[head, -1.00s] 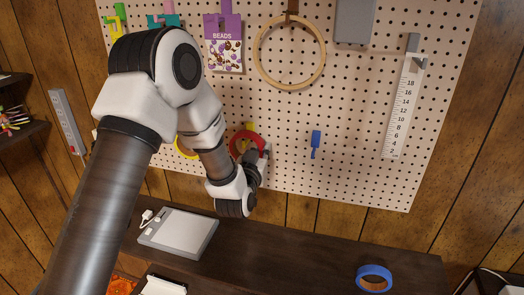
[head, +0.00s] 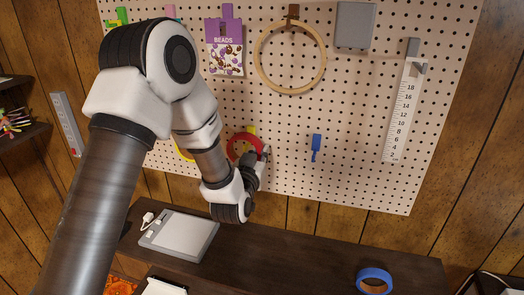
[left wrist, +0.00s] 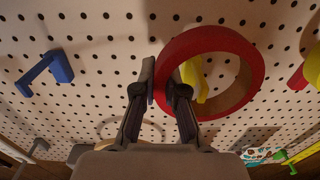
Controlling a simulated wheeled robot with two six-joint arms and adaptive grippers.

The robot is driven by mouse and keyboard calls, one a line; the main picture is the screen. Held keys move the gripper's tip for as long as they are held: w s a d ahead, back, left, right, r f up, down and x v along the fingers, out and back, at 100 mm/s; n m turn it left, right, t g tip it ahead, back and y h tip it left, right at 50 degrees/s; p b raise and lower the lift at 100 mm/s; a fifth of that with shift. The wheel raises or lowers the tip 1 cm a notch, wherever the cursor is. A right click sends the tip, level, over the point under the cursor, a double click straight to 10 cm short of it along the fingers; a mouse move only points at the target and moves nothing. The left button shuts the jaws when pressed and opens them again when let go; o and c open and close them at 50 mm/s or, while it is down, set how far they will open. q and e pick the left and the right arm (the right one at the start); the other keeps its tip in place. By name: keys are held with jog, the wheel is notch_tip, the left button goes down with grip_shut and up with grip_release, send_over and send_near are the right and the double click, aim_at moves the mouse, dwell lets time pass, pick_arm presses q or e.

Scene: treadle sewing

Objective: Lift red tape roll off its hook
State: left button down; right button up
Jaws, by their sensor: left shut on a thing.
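The red tape roll (head: 232,148) is in front of the pegboard, low and left of the blue hook. In the left wrist view, the red roll (left wrist: 236,38) is a large ring with the yellow hook (left wrist: 197,80) showing through its opening. The yellow hook also shows just above the roll in the head view (head: 252,130). My left gripper (head: 264,154) is at the roll's right side. In the left wrist view, my left gripper (left wrist: 163,92) is shut on the near rim of the roll. Whether the roll still rests on the hook is unclear.
An empty blue hook (head: 316,142) is to the right. A wooden hoop (head: 322,62), a bead packet (head: 224,58) and a ruler (head: 402,110) hang on the pegboard (head: 360,165). A yellow roll (head: 183,155) is partly behind my arm. A blue tape roll (head: 375,274) lies on the dark counter below.

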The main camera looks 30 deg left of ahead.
pick_arm(q)
jog(key=b+v, duration=0.2)
jog(key=v, duration=0.5)
jog(key=shift+s, duration=0.4)
dwell(0.4)
jog(key=shift+f, duration=0.15)
